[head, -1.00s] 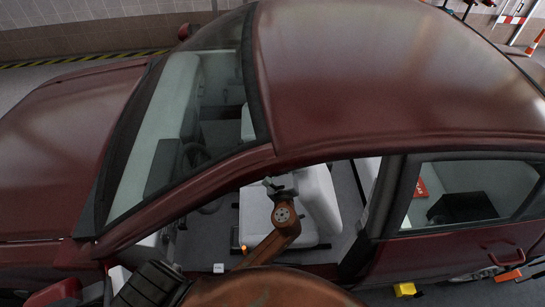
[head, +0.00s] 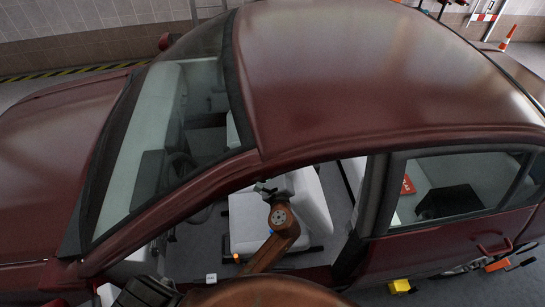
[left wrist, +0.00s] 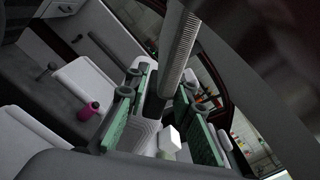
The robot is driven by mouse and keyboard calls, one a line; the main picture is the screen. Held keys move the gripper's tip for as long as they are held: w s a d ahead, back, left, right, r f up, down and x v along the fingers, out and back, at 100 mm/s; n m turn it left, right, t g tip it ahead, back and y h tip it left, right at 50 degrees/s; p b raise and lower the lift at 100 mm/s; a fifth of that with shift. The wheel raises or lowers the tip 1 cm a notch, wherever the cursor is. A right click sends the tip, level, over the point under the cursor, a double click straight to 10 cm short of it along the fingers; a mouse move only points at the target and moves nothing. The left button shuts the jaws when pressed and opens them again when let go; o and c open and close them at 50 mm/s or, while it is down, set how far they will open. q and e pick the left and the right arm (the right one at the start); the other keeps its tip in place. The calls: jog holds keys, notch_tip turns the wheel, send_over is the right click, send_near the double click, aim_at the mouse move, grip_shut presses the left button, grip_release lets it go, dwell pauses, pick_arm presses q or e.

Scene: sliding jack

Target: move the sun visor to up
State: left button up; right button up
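I cannot pick out the sun visor for certain in either view; in the head view the roof hides the upper cabin. My left gripper (head: 268,187) is inside the dark red car (head: 370,80), reached through the open front side window above the pale seat (head: 312,200). In the left wrist view its two green-padded fingers (left wrist: 165,120) stand apart, with nothing clearly held between them. A ribbed pale grey strip (left wrist: 180,50) runs down toward the gap between the fingers; I cannot tell what it belongs to.
The roof edge and window frame (head: 215,178) lie close around my left arm. A rear window pillar (head: 370,210) stands to the right. In the left wrist view a pink bottle (left wrist: 88,110) and a white block (left wrist: 168,138) show inside the cabin.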

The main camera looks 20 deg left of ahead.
pick_arm(q)
jog(key=shift+o, duration=1.3)
jog(key=v, duration=1.2)
